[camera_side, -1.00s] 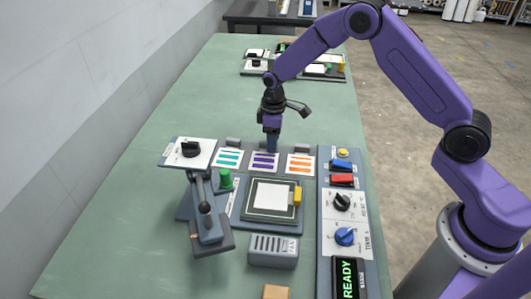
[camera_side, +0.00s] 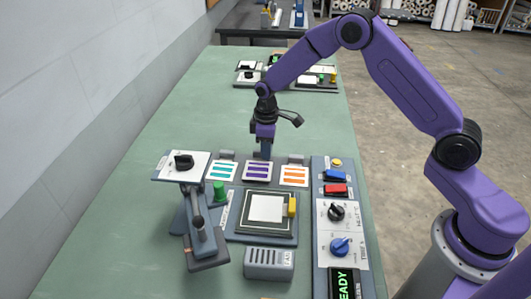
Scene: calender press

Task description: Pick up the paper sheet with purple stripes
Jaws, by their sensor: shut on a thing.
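The paper sheet with purple stripes (camera_side: 257,172) lies in the middle of a row of three striped sheets. My gripper (camera_side: 265,156) points down at its far edge and is shut on it there. The fingertips are small in this view and the grip itself is hard to make out. The sheet looks flat and at the same level as its neighbours. A sheet with teal stripes (camera_side: 221,172) lies to its left, and one with orange stripes (camera_side: 293,176) to its right.
In front are a press bed with a white square (camera_side: 266,208), a green knob (camera_side: 219,192) and a grey fan box (camera_side: 269,264). A lever unit (camera_side: 201,240) stands left. A control panel (camera_side: 324,222) with a READY display stands right.

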